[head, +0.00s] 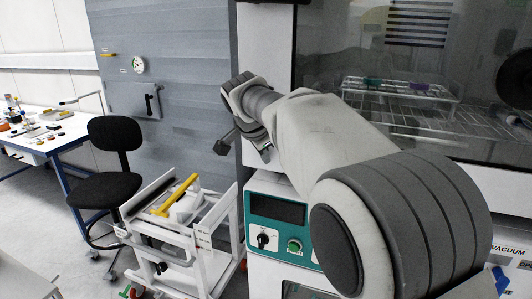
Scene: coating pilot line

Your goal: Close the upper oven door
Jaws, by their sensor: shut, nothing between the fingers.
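The upper oven (268,60) stands at the right of the head view, with a pale frame and a large dark glass front (335,45). A wire rack with a small tray (400,88) of coloured pieces shows through the glass. I cannot tell from this view how far the upper door stands from its frame. My arm crosses in front of the oven and hides the lower part of its front. My gripper (243,147) is at the oven's left edge, shut and empty, with its fingertips partly hidden. I cannot tell whether it touches the door.
A teal control panel (278,234) with a knob and green button sits below the glass. A white cart (201,240) with a yellow bar stands left of it. A black chair (115,160) and a workbench (52,143) are farther left. A grey wall unit (187,70) stands behind.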

